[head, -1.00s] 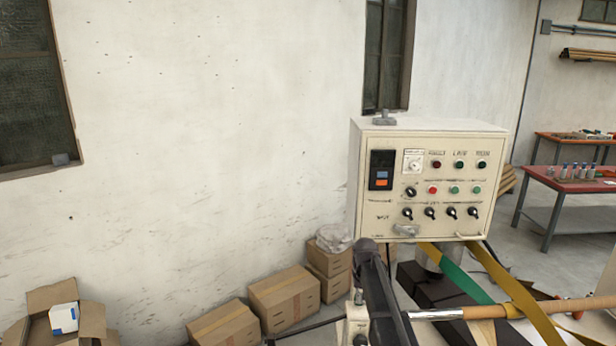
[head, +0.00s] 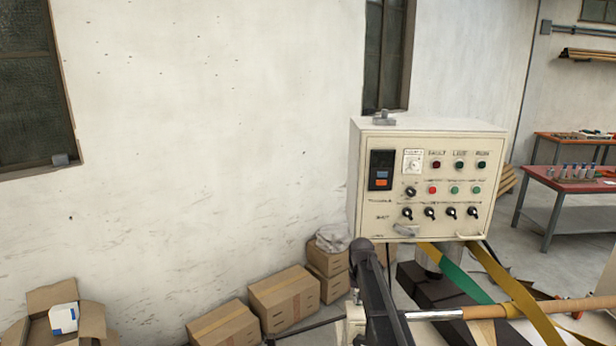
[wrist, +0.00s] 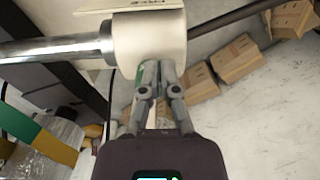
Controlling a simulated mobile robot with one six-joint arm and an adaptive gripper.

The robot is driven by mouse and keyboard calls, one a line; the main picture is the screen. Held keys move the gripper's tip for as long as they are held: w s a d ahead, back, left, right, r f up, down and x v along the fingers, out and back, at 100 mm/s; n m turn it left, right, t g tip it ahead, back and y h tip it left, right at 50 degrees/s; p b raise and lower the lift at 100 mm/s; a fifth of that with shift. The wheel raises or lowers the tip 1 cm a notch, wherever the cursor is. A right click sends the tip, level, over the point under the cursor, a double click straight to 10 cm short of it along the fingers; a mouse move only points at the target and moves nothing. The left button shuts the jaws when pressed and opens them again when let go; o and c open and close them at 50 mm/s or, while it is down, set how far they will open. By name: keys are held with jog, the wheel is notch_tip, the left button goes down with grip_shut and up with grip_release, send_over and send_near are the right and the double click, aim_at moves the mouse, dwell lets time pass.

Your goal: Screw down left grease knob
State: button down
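My gripper (wrist: 160,72) reaches up to the underside of a cream rounded housing (wrist: 149,40) in the wrist view. Its two grey fingers are close together, with a narrow gap at the tips, and their ends meet the housing's lower edge. No grease knob can be made out; the spot between the fingertips is too small and partly covered. A bright metal shaft (wrist: 55,47) enters the housing from the left. In the head view, the cream machine part (head: 354,322) shows at the bottom, partly hidden by a dark arm-like part.
A control box (head: 428,180) with buttons and switches stands behind the machine. Cardboard boxes (head: 284,298) sit along the wall. A dark bar (wrist: 215,38) runs right from the housing. Green and yellow bands (wrist: 52,143) lie at the lower left. Floor shows at the right.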

jog(key=shift+s+a, duration=0.15)
jog(key=shift+s, duration=0.15)
dwell(0.4)
notch_tip(320, 180, up, 6)
jog(key=p, duration=0.6)
dwell(0.5)
jog(key=d, duration=0.1)
jog(key=d+r+p, duration=0.1)
jog(key=shift+d, duration=0.3)
jog(key=shift+f, duration=0.15)
notch_tip(320, 180, down, 7)
jog(key=b, duration=0.7)
